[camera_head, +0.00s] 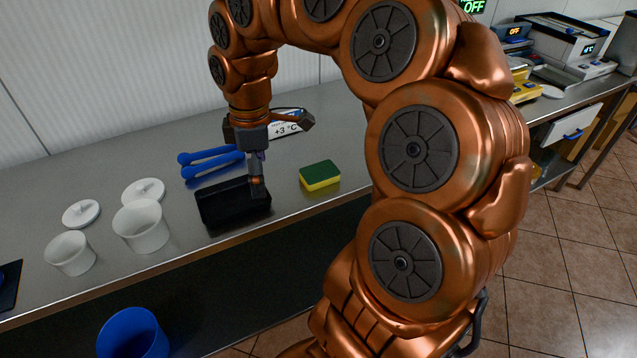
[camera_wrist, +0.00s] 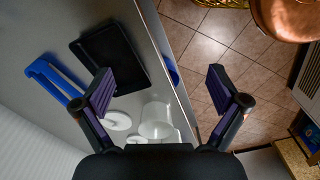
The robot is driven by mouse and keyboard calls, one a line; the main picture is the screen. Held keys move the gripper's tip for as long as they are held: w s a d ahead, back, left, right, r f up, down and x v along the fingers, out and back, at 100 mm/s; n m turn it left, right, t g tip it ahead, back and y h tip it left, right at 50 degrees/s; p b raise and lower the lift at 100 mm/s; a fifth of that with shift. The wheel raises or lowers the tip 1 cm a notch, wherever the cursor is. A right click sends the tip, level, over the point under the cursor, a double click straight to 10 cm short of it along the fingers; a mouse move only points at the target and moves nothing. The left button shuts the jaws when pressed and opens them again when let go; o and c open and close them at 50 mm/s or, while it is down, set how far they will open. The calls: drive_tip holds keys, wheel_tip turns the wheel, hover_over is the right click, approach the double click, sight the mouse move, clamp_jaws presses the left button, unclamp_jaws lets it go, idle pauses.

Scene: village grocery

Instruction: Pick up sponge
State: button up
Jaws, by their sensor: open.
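The sponge (camera_head: 320,175), green on top and yellow below, lies flat on the steel counter in the head view, to the right of a black tray. I do not see it in the wrist view. My gripper (camera_head: 281,153) is above the counter, up and to the left of the sponge and apart from it. In the wrist view my gripper (camera_wrist: 158,90) shows its two purple-padded fingers wide apart, with nothing between them.
The black tray (camera_head: 234,204) stands below my gripper, with a blue-handled tool (camera_head: 212,163) behind it. White tubs (camera_head: 141,228) and lids (camera_head: 81,214) stand left. A blue bin (camera_head: 133,335) stands below the counter.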

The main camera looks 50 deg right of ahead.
drive_tip(key=w+d+f+n+b, duration=0.1)
drive_tip(key=w+d+f, duration=0.1)
drive_tip(key=d, duration=0.4)
drive_tip(key=w+d+f+n+b, duration=0.1)
drive_tip(key=w+d+f, duration=0.1)
drive_tip(key=d, duration=0.4)
drive_tip(key=n+b, duration=0.2)
hover_over(320, 171)
drive_tip(key=f, duration=0.2)
drive_tip(key=d+f, duration=0.1)
drive_tip(key=f, duration=0.1)
drive_tip(key=shift+a+f+p, duration=0.1)
drive_tip(key=shift+f+p, duration=0.25)
drive_tip(key=shift+f, duration=0.8)
drive_tip(key=shift+w+a+f+p, duration=0.1)
drive_tip(key=shift+a+f+p, duration=0.15)
drive_tip(key=shift+f, duration=1.05)
drive_tip(key=shift+a+f+p, duration=0.2)
drive_tip(key=shift+f, duration=1.1)
drive_tip(key=c, duration=0.8)
